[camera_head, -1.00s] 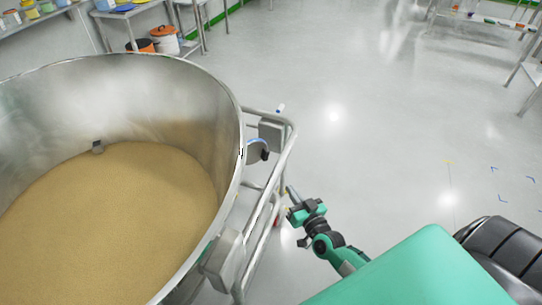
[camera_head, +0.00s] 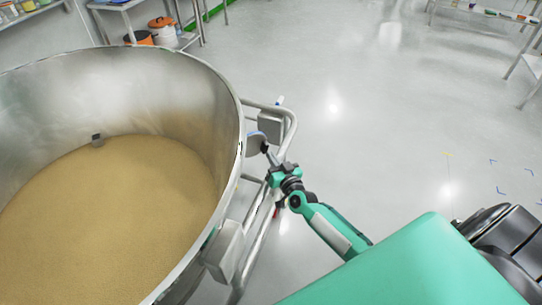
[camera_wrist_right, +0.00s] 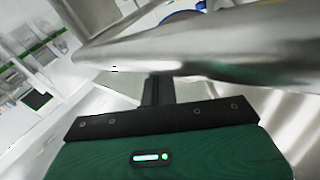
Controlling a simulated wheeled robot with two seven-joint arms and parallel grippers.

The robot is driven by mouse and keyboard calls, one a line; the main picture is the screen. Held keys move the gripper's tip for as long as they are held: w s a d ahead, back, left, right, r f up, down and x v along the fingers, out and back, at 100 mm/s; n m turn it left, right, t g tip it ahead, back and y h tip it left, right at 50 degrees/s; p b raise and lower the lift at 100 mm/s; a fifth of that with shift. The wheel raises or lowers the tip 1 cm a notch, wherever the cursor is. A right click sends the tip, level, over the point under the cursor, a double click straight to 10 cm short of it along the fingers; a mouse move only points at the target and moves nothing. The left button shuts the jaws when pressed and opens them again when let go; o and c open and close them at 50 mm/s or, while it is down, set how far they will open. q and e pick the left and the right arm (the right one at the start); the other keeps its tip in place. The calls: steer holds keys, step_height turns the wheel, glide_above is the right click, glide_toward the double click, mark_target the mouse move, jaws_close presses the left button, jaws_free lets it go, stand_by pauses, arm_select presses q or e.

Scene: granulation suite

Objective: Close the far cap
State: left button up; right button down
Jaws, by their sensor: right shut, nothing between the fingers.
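The far cap (camera_head: 256,144) is a grey disc with a blue upper edge, just outside the right rim of the big steel bowl. It appears tilted up, and a dark part shows at its right edge. My right gripper (camera_head: 269,156) is shut and empty, with its tip right at the cap's lower right edge. I cannot tell whether they touch. In the right wrist view the closed fingers (camera_wrist_right: 158,90) point towards a shiny metal surface, and a bit of blue (camera_wrist_right: 183,15) shows behind it. My left gripper is not in view.
The steel bowl (camera_head: 165,85) holds tan powder (camera_head: 120,215). A tubular rail (camera_head: 291,128) runs along its right side, close to my right arm, with grey boxes (camera_head: 270,124) on it. The floor to the right is open. Shelves and an orange-lidded bucket (camera_head: 162,28) stand at the back.

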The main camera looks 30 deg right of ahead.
steer(key=shift+w, duration=0.7)
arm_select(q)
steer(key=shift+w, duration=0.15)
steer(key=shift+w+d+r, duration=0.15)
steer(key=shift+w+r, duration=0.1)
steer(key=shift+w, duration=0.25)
arm_select(e)
steer(key=shift+w+d, duration=0.4)
steer(key=shift+w, duration=0.35)
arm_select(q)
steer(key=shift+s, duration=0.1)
